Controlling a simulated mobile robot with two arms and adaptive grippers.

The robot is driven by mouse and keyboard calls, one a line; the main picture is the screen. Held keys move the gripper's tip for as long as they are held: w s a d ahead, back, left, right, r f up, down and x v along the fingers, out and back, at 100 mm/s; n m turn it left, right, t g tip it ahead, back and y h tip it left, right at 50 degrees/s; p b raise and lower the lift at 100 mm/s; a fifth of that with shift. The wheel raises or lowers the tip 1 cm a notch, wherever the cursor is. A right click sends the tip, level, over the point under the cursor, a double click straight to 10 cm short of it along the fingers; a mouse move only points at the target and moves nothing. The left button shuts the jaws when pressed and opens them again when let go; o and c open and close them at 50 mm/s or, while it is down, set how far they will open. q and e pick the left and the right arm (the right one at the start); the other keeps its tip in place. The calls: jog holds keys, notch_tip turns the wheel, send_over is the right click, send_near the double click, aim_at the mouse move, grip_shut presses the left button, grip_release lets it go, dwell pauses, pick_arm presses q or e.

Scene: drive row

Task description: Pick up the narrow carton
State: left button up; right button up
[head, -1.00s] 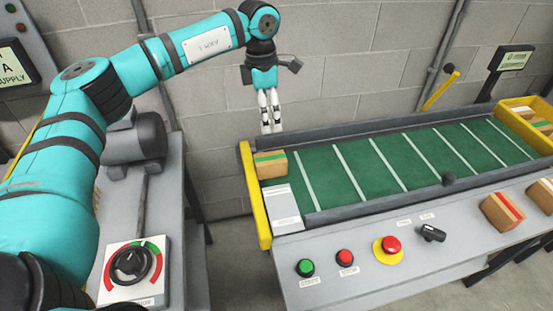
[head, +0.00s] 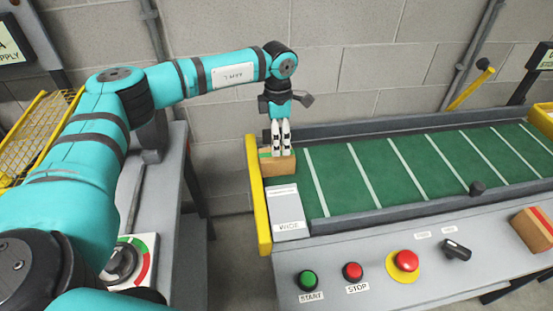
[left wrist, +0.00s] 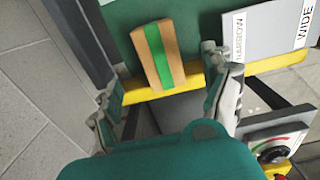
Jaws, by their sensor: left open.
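A small brown carton with a green stripe (head: 278,168) sits at the left end of the green conveyor belt (head: 400,170). My left gripper (head: 281,153) points down over it in the head view, its fingers overlapping the carton's top. In the left wrist view the carton (left wrist: 158,56) lies ahead of and between the spread fingers of my left gripper (left wrist: 168,95), which is open. I see clear space between the carton and each finger there. My right gripper is not in view.
A grey plate marked WIDE (head: 287,213) is next to the carton; NARROW also shows on it in the wrist view. A yellow end rail (head: 257,195) borders the belt. Buttons (head: 352,272) line the front panel. A red-striped carton (head: 535,229) sits at right.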

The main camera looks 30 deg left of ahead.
aim_at(277, 158)
pick_arm(q)
notch_tip(277, 158, down, 3)
jog(key=shift+w+f, duration=0.1)
jog(key=shift+w, duration=0.05)
jog(key=f, duration=0.1)
jog(key=f+p, duration=0.1)
jog(key=f, duration=0.1)
jog(key=f+p, duration=0.1)
jog(key=shift+s+a+f, duration=0.1)
jog(key=shift+s+f, duration=0.15)
jog(key=shift+f, duration=0.4)
jog(key=c, duration=1.4)
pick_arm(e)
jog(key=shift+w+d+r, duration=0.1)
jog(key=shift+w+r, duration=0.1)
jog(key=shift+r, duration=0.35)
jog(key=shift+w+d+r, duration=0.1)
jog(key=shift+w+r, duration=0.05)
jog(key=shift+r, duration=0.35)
